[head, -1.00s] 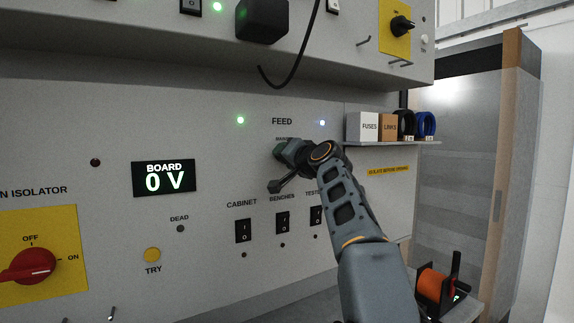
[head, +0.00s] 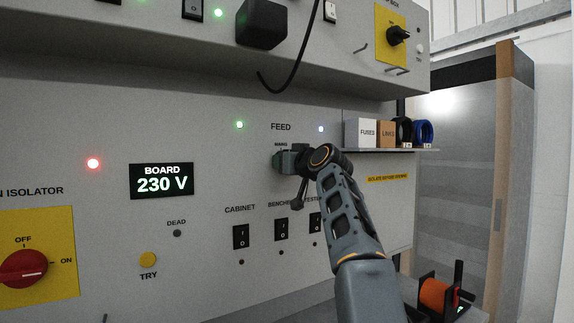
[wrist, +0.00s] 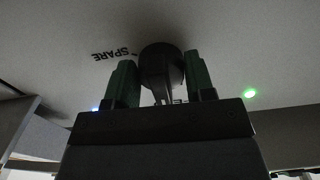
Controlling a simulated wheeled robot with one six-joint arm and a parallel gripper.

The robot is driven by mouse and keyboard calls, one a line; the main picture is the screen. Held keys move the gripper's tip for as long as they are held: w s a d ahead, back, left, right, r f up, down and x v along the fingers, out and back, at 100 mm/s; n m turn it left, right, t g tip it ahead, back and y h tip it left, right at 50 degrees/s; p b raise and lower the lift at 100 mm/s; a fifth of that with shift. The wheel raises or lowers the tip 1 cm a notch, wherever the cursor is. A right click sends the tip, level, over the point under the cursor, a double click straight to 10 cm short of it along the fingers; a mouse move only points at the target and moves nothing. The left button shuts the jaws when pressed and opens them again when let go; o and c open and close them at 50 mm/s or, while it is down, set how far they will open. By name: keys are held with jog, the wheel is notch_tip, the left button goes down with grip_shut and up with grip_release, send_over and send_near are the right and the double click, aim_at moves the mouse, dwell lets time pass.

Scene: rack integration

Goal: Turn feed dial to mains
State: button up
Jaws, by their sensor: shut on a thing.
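The black feed dial shows in the wrist view (wrist: 160,68), set in the grey panel, with one green finger on each side of it. My gripper (head: 281,160) is shut on the dial; it also shows in the wrist view (wrist: 160,82). In the head view the gripper mostly hides the dial. The word MAINS sits just above it, under the FEED label (head: 281,127). The board display (head: 161,181) reads 230 V.
A shelf (head: 390,151) with fuses, links and coiled wire is right of the dial. Rocker switches, one labelled CABINET (head: 240,237), sit below. An upper box with a hanging black cable (head: 285,85) overhangs the panel. A red isolator (head: 24,268) is at lower left.

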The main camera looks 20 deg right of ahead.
jog(key=shift+n, duration=0.3)
jog(key=o, duration=0.9)
jog(key=shift+s, duration=0.1)
jog(key=shift+s+d+f+b, duration=0.1)
jog(key=shift+s+b, duration=0.25)
jog(key=shift+b, duration=0.05)
jog(key=s+d+b, duration=0.1)
jog(key=s+b, duration=0.3)
jog(key=s, duration=0.8)
jog(key=shift+s+d+b, duration=0.2)
jog(key=shift+s+b, duration=0.2)
